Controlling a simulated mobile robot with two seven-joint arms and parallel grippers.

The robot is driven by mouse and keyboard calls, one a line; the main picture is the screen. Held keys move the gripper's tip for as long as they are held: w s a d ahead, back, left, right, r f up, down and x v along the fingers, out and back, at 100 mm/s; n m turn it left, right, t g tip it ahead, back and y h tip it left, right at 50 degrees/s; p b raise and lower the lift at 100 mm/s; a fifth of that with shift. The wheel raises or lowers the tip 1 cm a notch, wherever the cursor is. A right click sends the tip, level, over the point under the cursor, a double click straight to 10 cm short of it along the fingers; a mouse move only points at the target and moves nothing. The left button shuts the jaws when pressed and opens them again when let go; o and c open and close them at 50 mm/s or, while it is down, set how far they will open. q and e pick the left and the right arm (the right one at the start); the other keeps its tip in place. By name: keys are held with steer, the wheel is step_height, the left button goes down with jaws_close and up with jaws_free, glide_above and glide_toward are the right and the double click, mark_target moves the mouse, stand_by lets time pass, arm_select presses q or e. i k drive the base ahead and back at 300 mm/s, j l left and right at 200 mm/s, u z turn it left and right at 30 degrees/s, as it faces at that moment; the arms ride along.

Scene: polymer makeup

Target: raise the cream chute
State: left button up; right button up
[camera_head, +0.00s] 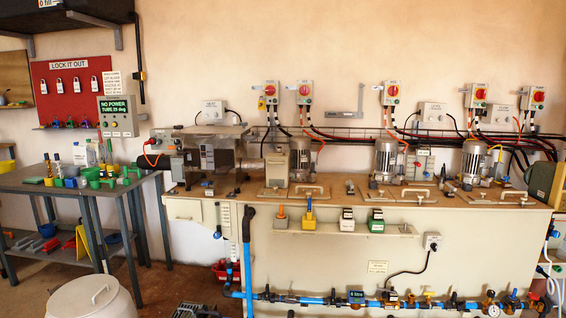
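A cream, box-like upright piece (275,168) stands on the long bench, left of the first grey motor (300,158). It may be the cream chute, but I cannot tell for sure at this size. A grey metal machine (212,150) stands to its left on the same bench. Neither of my grippers shows in the head view, and nothing is touching the cream piece.
The long cream bench (330,250) has hatches with handles on top and a blue pipe (247,260) in front. A dark side table (30,184) with tools stands at left. A lidded white bin (90,300) stands on the floor at front left.

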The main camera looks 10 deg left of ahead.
mark_target(277, 171)
steer(key=i+j+z, duration=0.1)
steer(key=i, duration=0.45)
steer(key=i+j, duration=0.15)
steer(key=i, duration=0.4)
steer(key=l+z, duration=0.05)
